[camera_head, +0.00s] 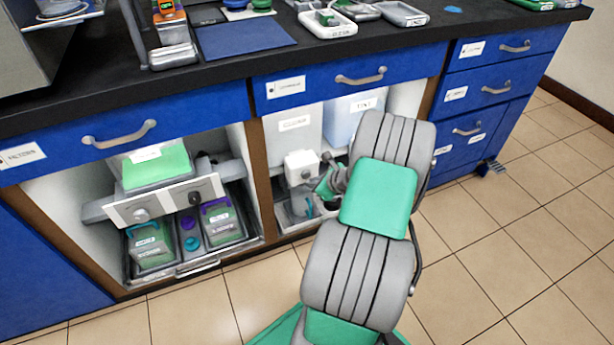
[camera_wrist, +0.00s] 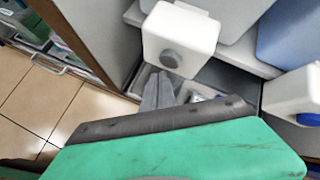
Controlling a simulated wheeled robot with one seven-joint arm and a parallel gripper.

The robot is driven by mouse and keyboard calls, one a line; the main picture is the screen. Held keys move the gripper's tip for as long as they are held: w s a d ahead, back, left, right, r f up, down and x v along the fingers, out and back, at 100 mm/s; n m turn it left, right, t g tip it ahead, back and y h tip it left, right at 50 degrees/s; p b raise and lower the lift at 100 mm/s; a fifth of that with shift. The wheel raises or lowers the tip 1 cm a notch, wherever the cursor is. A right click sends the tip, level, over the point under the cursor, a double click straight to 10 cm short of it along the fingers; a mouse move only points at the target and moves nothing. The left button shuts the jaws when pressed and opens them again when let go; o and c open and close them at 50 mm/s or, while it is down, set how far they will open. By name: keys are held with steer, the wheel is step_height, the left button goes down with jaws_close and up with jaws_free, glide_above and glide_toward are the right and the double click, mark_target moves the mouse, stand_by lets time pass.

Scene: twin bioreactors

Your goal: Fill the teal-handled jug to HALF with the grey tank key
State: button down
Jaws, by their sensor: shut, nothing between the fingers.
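A jug with a teal handle (camera_head: 148,245) appears to stand in the lower left compartment of the cabinet, beside a second jug (camera_head: 222,226) with a bluish handle. In the right compartment, a white box with a grey round key (camera_head: 305,172) sits in front of a pale grey tank (camera_head: 292,128). The key also shows in the wrist view (camera_wrist: 170,58). My gripper (camera_wrist: 158,88) is shut and empty, its grey fingers just below that key. Whether they touch the box cannot be told. In the head view my arm partly hides the gripper.
A white panel (camera_head: 165,203) with two knobs spans above the jugs, under a tank with green contents (camera_head: 155,165). A bluish tank (camera_head: 352,112) stands right of the grey one; another white box with a knob (camera_wrist: 295,95) is at right. A divider (camera_wrist: 95,45) separates the compartments.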

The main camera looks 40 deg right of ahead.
steer(key=shift+w, duration=0.1)
steer(key=shift+w+d, duration=0.1)
steer(key=shift+w, duration=0.2)
steer(key=shift+w+d, duration=0.2)
steer(key=shift+w, duration=0.3)
stand_by(1.5)
stand_by(2.8)
steer(key=shift+s+a+p, duration=0.3)
steer(key=shift+s+p, duration=0.55)
steer(key=shift+s, duration=0.05)
steer(key=shift+s, duration=0.1)
steer(key=shift+s+a+p, duration=0.25)
steer(key=shift+s+p, duration=0.2)
steer(key=shift+s, duration=0.3)
steer(key=shift+s+a+p, duration=0.2)
steer(key=shift+s+p, duration=0.2)
steer(key=shift+s, duration=0.4)
steer(key=shift+s+a+p, duration=0.25)
steer(key=shift+s+p, duration=0.2)
steer(key=shift+s, duration=0.3)
